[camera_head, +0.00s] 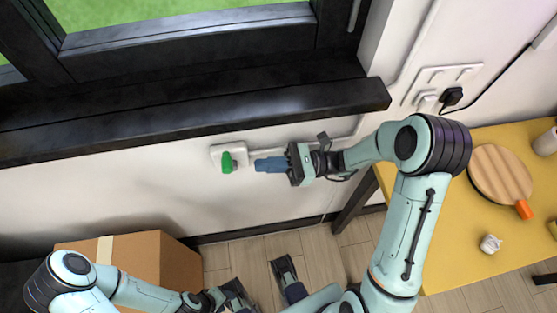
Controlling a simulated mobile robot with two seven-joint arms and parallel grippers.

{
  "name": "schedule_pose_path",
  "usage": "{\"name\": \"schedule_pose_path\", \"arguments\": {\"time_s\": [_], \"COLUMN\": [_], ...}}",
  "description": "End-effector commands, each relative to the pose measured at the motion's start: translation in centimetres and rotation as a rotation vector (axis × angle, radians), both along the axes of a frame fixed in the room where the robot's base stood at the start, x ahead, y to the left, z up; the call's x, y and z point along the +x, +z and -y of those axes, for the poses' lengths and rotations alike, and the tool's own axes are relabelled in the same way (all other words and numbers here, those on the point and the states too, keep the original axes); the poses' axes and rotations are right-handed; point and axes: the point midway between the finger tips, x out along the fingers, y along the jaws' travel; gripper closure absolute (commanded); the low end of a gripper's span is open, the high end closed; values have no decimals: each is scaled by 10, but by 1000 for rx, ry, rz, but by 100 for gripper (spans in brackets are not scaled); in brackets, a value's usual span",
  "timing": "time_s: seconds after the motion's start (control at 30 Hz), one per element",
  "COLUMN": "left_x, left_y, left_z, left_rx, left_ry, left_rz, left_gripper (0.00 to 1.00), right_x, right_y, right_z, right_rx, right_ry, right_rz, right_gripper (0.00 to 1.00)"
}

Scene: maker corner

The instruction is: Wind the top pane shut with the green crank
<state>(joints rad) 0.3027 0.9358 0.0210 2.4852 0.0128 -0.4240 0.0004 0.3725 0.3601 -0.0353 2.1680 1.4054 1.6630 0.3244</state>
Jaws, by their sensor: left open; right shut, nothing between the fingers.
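The green crank (228,163) sits on a pale wall box (215,155) below the dark window sill. My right gripper (258,165) is shut and empty, with its fingertips just right of the crank; I cannot tell whether they touch it. My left gripper (270,285) is open and empty, low over the floor at the bottom of the view. The window frame (190,47) shows only its lower part at the top of the view. The top pane is out of view.
A cardboard box (150,255) stands on the floor below the crank. A yellow table (455,225) at the right holds a round wooden board (500,173) and a small white object (490,243). The dark sill (300,106) juts out above the crank. Sockets with a black plug (451,96) are on the wall.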

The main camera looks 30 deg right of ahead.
Motion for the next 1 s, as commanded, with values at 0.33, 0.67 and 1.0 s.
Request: {"name": "schedule_pose_path", "arguments": {"time_s": [0.33, 0.67, 1.0], "left_x": [1, 1, -4], "left_y": [-1, -1, 10], "left_z": [0, 0, 0], "left_rx": [-1, 0, -3], "left_ry": [-1, 0, -4], "left_rz": [2, 2, -15], "left_gripper": [57, 57, 57], "right_x": [12, 13, 17], "right_y": [11, 12, 18], "right_z": [-42, -45, -58], "right_rx": [-1, -2, -1], "right_ry": [1, 0, 1], "right_rz": [-1, -1, 0], "right_gripper": [100, 100, 100]}}
